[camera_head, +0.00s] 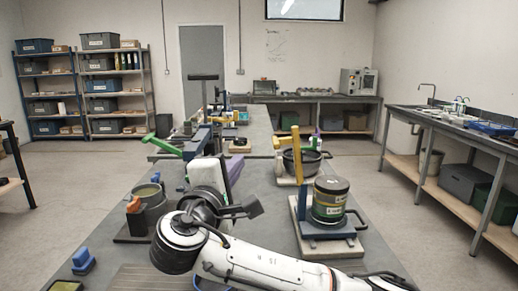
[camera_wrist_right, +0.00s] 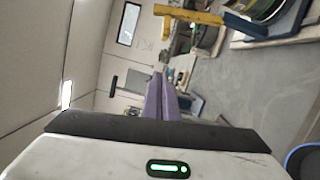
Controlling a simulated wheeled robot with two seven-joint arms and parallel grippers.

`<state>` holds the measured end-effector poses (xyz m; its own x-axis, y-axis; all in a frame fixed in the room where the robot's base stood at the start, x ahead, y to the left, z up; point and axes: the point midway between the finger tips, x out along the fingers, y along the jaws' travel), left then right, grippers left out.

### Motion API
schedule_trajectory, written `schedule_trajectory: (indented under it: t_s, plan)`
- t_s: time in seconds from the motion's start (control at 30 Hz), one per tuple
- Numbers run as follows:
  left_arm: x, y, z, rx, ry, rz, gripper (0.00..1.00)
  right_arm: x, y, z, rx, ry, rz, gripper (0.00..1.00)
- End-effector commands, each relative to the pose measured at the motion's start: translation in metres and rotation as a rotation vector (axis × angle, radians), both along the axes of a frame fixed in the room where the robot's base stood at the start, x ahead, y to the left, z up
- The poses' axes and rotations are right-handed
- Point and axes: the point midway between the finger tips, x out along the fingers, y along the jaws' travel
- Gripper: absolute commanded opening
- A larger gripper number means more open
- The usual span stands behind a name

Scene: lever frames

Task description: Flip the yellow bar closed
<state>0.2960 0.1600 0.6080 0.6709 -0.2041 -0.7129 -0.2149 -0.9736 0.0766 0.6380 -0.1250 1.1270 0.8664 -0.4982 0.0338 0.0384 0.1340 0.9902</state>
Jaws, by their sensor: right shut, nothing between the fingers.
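The yellow bar (camera_head: 297,152) stands upright in the head view, right of the middle, in front of a dark round container (camera_head: 313,161). It also shows in the right wrist view (camera_wrist_right: 188,15), near the top, lying across the rotated picture and meeting a blue part. My right gripper (camera_head: 236,165) is left of the bar and apart from it, with a clear gap between. Its purple fingers show in the right wrist view (camera_wrist_right: 161,85), shut together with nothing between them. My left gripper is not in view.
A dark green and yellow drum (camera_head: 331,198) sits on a blue stand at the near right. A green lever (camera_head: 166,147) reaches out at the left. A grey pot (camera_head: 150,205) stands near the left edge of the table (camera_head: 262,236).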

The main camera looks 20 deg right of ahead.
Motion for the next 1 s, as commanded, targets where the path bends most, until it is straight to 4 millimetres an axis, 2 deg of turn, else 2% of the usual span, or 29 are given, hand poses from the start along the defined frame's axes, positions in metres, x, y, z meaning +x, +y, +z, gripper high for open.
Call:
schedule_trajectory:
  t_s: [0.17, 0.6, 0.8, 1.0]
  plan:
    - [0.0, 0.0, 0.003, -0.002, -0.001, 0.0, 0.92, 0.016, -0.011, 0.002, -0.003, 0.001, -0.005, 0.0]
    - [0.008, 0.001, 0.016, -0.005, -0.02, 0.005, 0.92, 0.088, -0.052, 0.006, -0.002, -0.001, -0.005, 0.0]
    - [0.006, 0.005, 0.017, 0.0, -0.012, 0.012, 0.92, 0.078, -0.078, 0.009, -0.001, -0.001, -0.002, 0.0]
    - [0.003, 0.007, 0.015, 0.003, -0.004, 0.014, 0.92, 0.075, -0.088, 0.009, -0.001, 0.002, -0.001, 0.0]
